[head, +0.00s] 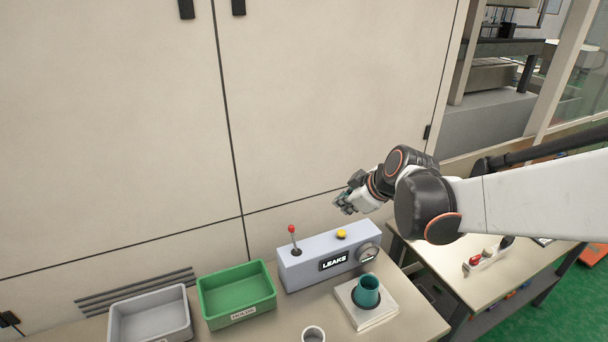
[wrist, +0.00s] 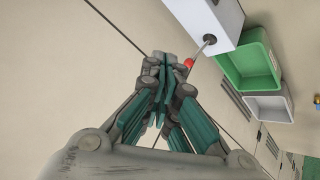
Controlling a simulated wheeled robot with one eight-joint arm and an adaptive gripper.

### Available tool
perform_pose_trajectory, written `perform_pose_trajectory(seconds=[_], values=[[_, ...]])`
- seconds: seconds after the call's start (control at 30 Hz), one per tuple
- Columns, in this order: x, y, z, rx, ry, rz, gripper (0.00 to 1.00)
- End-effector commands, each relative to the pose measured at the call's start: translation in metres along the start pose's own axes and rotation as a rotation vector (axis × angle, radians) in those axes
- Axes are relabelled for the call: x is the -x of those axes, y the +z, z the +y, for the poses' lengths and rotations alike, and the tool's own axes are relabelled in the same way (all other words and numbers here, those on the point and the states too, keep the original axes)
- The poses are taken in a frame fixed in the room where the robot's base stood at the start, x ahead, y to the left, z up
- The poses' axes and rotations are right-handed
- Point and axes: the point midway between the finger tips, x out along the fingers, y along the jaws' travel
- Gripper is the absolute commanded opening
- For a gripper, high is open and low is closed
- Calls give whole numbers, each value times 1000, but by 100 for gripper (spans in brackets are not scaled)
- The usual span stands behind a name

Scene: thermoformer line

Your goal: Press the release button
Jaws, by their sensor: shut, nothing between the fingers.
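The box is partly seen in the wrist view (wrist: 207,22), where the button does not show. My gripper (head: 344,205) is shut and empty. In the head view it appears above the button, apart from it; the exact gap is hard to tell. Its closed fingertips (wrist: 160,66) fill the middle of the wrist view. A red-knobbed lever (head: 292,229) stands on the box's left end; its knob (wrist: 188,63) shows beside the fingertips.
A round gauge (head: 368,252) is on the box's right front. A teal cup (head: 368,290) stands on a white block before it. Green (head: 236,293) and grey (head: 150,316) bins are to the left. A beige panelled wall (head: 120,130) rises behind the bench.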

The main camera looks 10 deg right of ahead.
Motion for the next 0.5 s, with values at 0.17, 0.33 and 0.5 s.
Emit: perform_pose_trajectory(seconds=[0.17, 0.33, 0.5], values=[[-32, -1, 24, 126, -5, 40, 0], [-60, 2, 40, 238, -4, 76, 0], [-77, 6, 49, 311, 0, 100, 0]])
